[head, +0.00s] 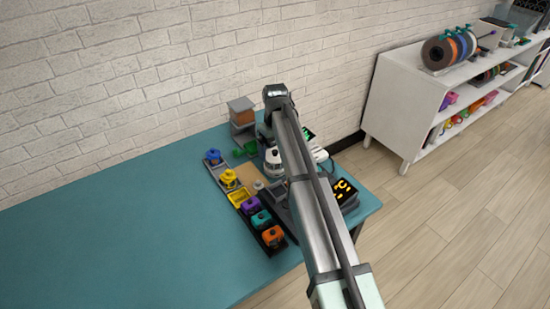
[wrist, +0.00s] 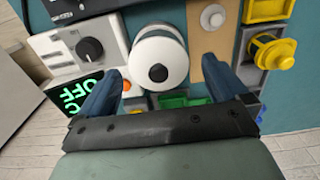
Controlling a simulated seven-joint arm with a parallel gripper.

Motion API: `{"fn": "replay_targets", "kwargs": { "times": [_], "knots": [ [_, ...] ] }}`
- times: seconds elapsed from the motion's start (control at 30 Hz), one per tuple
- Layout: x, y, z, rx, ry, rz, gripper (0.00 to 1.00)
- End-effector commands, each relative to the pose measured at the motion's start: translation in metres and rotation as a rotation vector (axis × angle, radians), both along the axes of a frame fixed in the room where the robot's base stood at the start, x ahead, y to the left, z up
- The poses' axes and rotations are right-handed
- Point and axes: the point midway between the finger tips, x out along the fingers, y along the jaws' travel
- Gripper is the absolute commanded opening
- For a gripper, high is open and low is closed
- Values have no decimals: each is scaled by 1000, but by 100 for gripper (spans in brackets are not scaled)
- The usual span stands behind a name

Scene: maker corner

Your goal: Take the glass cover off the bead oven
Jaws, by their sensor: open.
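In the wrist view a round white body with a pale disc top and a black knob (wrist: 158,73) sits between my fingers; it looks like the bead oven with its cover, though I cannot tell if the disc is glass. A white round body also shows in the head view (head: 272,158), beside my arm. My gripper (wrist: 160,70) is open, with one dark blue finger on each side of the knobbed top. I cannot tell whether the fingers touch it. In the head view my arm hides the fingers.
A white control unit with a dial (wrist: 90,48) and green display stands left of it in the wrist view. The left of the blue table (head: 110,230) is clear.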

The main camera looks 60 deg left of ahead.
Motion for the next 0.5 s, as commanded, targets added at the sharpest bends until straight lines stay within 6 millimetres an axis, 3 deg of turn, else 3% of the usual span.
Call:
{"fn": "replay_targets", "kwargs": {
  "times": [0.17, 0.5],
  "knots": [
    [1, 1, -9, -1, 0, 0, 100],
    [3, 3, -49, -1, 0, 0, 100]
  ]
}}
